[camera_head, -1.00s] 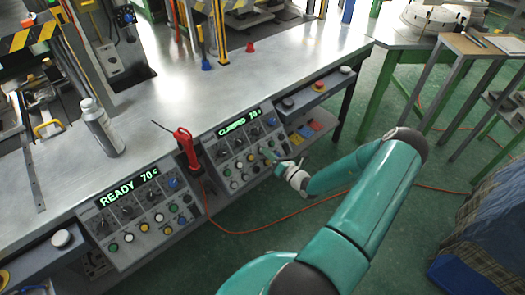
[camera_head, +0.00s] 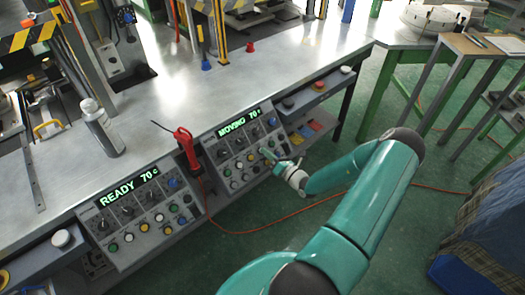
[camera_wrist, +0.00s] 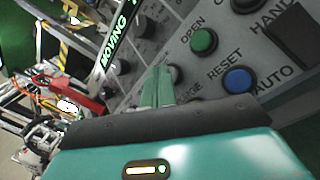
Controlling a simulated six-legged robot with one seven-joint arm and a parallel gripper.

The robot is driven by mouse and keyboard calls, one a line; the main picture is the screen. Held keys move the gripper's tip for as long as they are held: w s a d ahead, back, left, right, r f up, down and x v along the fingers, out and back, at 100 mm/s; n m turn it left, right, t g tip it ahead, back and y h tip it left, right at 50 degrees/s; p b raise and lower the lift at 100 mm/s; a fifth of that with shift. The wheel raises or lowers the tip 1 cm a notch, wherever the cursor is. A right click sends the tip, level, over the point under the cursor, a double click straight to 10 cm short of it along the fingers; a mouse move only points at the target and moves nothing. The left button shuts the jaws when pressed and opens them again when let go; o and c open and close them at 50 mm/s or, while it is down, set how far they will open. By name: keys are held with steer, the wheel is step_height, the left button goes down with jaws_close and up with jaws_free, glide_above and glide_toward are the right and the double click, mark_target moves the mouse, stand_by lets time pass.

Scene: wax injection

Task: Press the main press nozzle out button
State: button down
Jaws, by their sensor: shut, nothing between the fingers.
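The right control panel (camera_head: 236,138) stands on the bench front and its green display reads MOVING 70. My gripper (camera_head: 268,152) is shut and empty, with its fingertips at the upper right part of this panel's buttons. A green button (camera_wrist: 203,40) near the word OPEN and a blue button (camera_wrist: 238,80) near RESET lie to the right. No nozzle label is readable.
The left panel (camera_head: 137,210) reads READY 70. A red handheld tool (camera_head: 186,148) hangs between the panels, its orange cord running over the floor. A spray can (camera_head: 102,130) stands on the metal bench (camera_head: 165,100).

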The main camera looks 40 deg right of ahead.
steer(key=shift+s+r, duration=0.55)
steer(key=shift+s, duration=0.1)
steer(key=s+r, duration=0.3)
steer(key=shift+s+r, duration=0.1)
steer(key=shift+s, duration=0.3)
stand_by(0.4)
stand_by(0.6)
